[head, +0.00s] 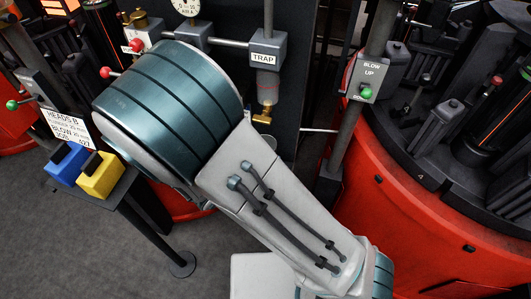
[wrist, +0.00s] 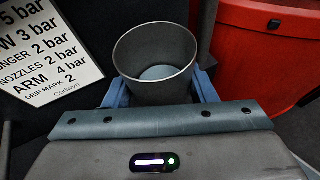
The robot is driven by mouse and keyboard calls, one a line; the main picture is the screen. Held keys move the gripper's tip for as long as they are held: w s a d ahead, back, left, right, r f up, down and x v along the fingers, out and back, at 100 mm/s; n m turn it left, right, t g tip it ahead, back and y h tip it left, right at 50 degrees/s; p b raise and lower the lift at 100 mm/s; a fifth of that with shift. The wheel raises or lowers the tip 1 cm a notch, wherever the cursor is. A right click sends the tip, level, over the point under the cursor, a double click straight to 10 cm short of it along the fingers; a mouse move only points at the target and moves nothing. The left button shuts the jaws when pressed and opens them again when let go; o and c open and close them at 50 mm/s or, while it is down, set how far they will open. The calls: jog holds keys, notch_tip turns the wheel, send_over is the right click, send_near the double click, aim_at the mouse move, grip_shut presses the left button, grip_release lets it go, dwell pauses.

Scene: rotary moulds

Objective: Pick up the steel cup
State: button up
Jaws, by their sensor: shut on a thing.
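The steel cup (wrist: 155,86) is in the wrist view, upper middle, a grey open-topped cup seen from above at a slant. A pale round patch shows at its bottom. My gripper (wrist: 160,94) has its two blue fingers on the left and right sides of the cup, shut on it. The cup's underside is hidden, so I cannot tell whether it touches anything below. In the head view my own arm covers the gripper, and I cannot make out the cup for sure.
Red rotary machine (head: 420,225) fills the right. Blue (head: 66,165) and yellow blocks (head: 100,180) sit on a stand at left.

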jog(key=s+a, duration=0.2)
jog(key=s, duration=0.3)
jog(key=s+a, duration=0.2)
jog(key=s, duration=0.4)
jog(key=s+a, duration=0.2)
jog(key=s, duration=0.4)
jog(key=shift+a, duration=0.15)
jog(key=shift+a, duration=0.1)
